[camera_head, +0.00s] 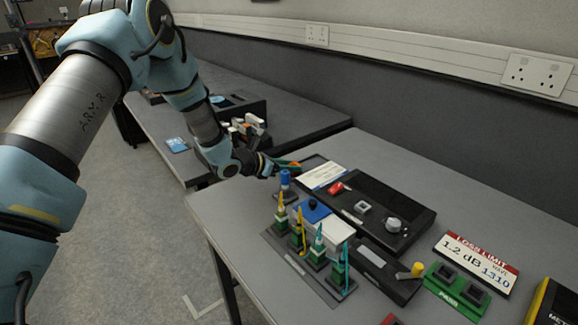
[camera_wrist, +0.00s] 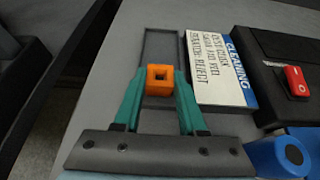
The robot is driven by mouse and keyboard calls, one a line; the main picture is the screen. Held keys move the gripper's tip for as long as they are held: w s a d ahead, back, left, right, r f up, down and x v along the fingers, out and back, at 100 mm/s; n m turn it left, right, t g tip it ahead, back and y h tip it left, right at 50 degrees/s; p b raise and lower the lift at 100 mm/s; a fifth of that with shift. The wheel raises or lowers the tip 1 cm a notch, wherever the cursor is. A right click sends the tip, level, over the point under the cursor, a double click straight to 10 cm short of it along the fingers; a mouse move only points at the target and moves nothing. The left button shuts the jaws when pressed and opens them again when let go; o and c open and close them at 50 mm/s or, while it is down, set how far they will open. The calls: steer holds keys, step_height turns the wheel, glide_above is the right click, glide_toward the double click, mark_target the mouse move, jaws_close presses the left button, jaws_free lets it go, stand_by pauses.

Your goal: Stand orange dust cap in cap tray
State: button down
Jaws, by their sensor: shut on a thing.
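A narrow dark grey tray (camera_wrist: 164,45), which looks like the cap tray, lies beyond and beneath the cap in the wrist view. I cannot tell whether the cap touches it. The fingers and cap hide part of the tray.
A white and blue cleaning card (camera_wrist: 218,72) lies right of the tray. Beyond it is a black device (camera_head: 375,210) with a red switch. A blue cylinder (camera_wrist: 277,157) stands close at right. Upright green connectors (camera_head: 318,250) stand nearer the front. The bench edge is left.

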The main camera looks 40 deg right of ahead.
steer(key=shift+f, duration=0.25)
steer(key=shift+c, duration=2.3)
jaws_free()
steer(key=shift+r, duration=0.15)
steer(key=shift+r, duration=0.1)
steer(key=b+v, duration=0.2)
steer(key=v, duration=1)
steer(key=shift+b, duration=0.3)
steer(key=s+a+r+m+t+y, duration=0.1)
steer(key=a+m+y, duration=0.5)
steer(key=a, duration=1.7)
steer(key=s+a+r+m+t+y, duration=0.1)
steer(key=a+r+m+y, duration=0.3)
steer(key=a+m, duration=0.8)
steer(key=s+a+y, duration=0.1)
steer(key=a+y, duration=0.1)
steer(key=a, duration=1)
steer(key=shift+r+y, duration=0.3)
steer(key=shift+y, duration=0.1)
